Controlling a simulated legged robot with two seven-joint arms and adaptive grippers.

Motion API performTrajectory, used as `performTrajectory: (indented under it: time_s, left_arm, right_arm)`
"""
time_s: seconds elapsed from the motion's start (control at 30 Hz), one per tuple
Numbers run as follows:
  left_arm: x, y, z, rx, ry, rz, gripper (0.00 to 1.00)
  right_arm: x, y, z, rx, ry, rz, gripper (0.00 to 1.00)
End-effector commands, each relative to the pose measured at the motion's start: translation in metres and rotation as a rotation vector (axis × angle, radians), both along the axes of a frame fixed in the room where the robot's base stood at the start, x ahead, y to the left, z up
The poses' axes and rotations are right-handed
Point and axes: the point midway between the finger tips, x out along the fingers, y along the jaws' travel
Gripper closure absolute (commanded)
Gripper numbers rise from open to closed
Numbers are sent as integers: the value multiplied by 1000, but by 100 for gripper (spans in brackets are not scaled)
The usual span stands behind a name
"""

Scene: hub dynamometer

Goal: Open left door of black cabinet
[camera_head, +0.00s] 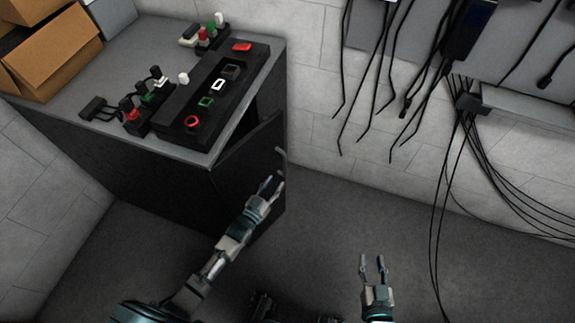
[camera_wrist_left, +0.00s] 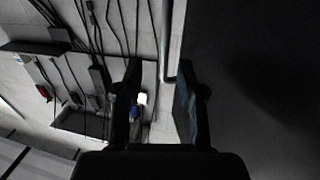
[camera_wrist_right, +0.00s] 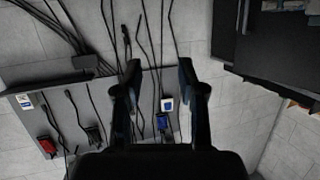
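The black cabinet (camera_head: 140,185) with a grey top stands at the left in the head view. Its door (camera_head: 245,165) is ajar: it swings out from the near front corner, and a dark gap shows between it and the cabinet body. A grey bar handle (camera_head: 282,157) is at the door's outer edge. My left gripper (camera_head: 272,183) is at the handle. In the left wrist view, its fingers (camera_wrist_left: 157,100) are apart, with the handle (camera_wrist_left: 172,45) just ahead, near the right finger; contact cannot be told. My right gripper (camera_head: 373,262) is open and empty, away from the cabinet.
A black panel (camera_head: 190,130) with buttons and small switch blocks lies on the cabinet top, beside cardboard boxes (camera_head: 55,50). Black cables (camera_head: 440,195) hang from the wall at the right. The floor (camera_head: 330,235) between the cabinet and the cables is clear.

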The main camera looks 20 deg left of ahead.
Motion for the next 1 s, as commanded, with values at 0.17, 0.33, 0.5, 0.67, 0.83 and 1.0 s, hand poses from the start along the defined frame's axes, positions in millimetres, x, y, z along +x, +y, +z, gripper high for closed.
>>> performTrajectory:
  time_s: [0.17,0.33,0.5,0.67,0.83,1.0]
  left_arm:
    - [42,-6,-4,-3,1,0,61]
    - [72,-12,-5,-5,2,0,61]
    - [88,-18,-3,-1,1,0,61]
    - [93,-21,-1,2,1,0,61]
    - [93,-19,-1,0,0,0,61]
    - [93,-18,-1,-2,0,0,99]
  right_arm:
    - [10,11,22,47,-174,3,60]
    - [14,15,44,89,-322,3,60]
    - [13,14,58,119,-412,2,60]
    - [13,12,63,129,-439,1,60]
    - [13,14,63,126,-439,2,60]
    - [15,15,62,125,-438,2,60]
